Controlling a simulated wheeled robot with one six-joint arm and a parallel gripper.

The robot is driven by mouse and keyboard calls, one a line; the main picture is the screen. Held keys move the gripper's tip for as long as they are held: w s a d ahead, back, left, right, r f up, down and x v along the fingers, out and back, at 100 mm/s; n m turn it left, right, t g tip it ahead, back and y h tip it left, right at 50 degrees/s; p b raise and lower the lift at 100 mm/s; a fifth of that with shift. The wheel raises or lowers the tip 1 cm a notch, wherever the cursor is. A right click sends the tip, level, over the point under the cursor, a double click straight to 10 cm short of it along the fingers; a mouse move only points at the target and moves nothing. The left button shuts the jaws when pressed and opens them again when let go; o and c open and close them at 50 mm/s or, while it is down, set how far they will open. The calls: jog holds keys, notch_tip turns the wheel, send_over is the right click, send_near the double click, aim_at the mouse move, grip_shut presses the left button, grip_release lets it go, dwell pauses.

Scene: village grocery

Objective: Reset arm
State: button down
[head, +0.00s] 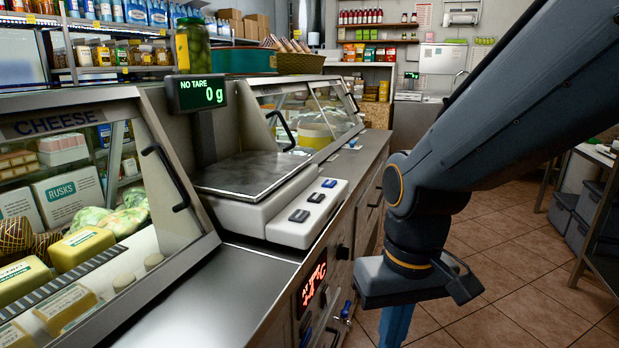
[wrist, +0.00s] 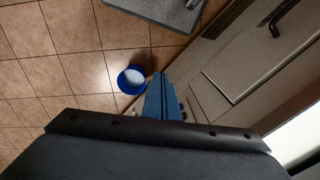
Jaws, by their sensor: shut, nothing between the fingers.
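My arm comes in from the upper right in the head view, bent at the elbow, with its wrist hanging over the aisle to the right of the counter. My gripper (head: 395,326) points down toward the floor; its tips are cut off by the lower edge of that view. In the wrist view its blue fingers (wrist: 160,88) show close together, shut, with nothing held. The gripper is apart from the counter front.
The metal counter (head: 232,270) with a scale (head: 245,172) reading 0 g stands to the left; its plate is bare. A glass cheese case (head: 180,205) is nearer. A blue bucket (wrist: 132,78) stands on the tiled floor below. Shelving (head: 598,215) is at right; aisle floor between is clear.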

jog(key=d+r+m+p, duration=0.2)
jog(key=d+r+p, duration=0.5)
jog(key=p, duration=0.6)
jog(key=shift+s+d+r, duration=0.2)
jog(key=shift+s+r, duration=0.1)
jog(key=shift+r, duration=0.1)
jog(key=c, duration=2.5)
grip_release()
